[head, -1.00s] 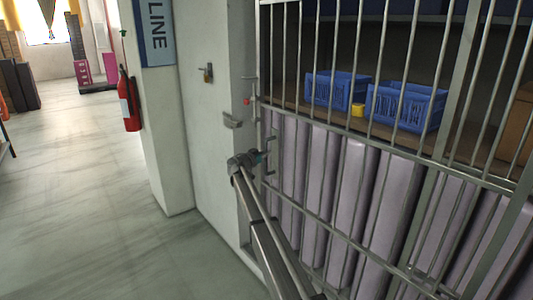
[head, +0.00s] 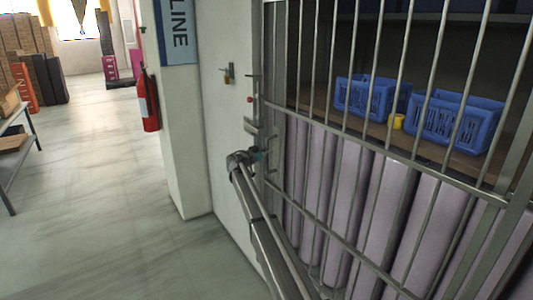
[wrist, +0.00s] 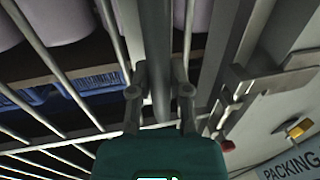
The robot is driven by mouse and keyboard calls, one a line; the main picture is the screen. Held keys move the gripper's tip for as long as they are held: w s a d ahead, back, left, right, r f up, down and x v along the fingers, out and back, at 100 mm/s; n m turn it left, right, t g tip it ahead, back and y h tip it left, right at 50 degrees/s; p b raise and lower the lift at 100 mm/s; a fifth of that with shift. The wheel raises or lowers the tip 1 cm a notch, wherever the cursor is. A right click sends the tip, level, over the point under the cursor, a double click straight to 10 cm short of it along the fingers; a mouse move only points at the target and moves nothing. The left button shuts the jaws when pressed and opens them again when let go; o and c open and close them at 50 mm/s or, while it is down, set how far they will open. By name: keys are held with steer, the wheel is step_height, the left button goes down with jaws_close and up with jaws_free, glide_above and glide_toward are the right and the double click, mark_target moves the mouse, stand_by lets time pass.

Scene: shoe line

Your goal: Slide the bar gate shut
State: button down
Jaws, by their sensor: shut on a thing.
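The bar gate (head: 375,148) is a grey metal frame of upright bars in front of a shelf bay. Its left edge is close to the pale wall post, beside a metal catch (head: 250,127); I cannot tell whether they touch. A small red knob (head: 250,99) is near the gate's upper left edge. My gripper (head: 262,157) is at the handle on the gate's left edge. In the wrist view, the fingers of my gripper (wrist: 160,95) are shut around an upright grey bar (wrist: 161,50). My arm hides part of the gate's lower left.
Blue crates (head: 447,122) and a yellow item (head: 397,121) are on the shelf behind the bars, with pale mauve panels below. A padlock (head: 228,74) and a fire extinguisher (head: 149,100) hang at the left. Open floor (head: 110,220) lies left; a table (head: 20,150) is beyond it.

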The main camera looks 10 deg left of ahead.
steer(key=shift+w, duration=0.2)
steer(key=c, duration=0.6)
jaws_free()
steer(key=shift+w+a+f, duration=0.1)
steer(key=shift+s+a, duration=0.1)
steer(key=shift+s, duration=0.1)
steer(key=shift+v, duration=5.95)
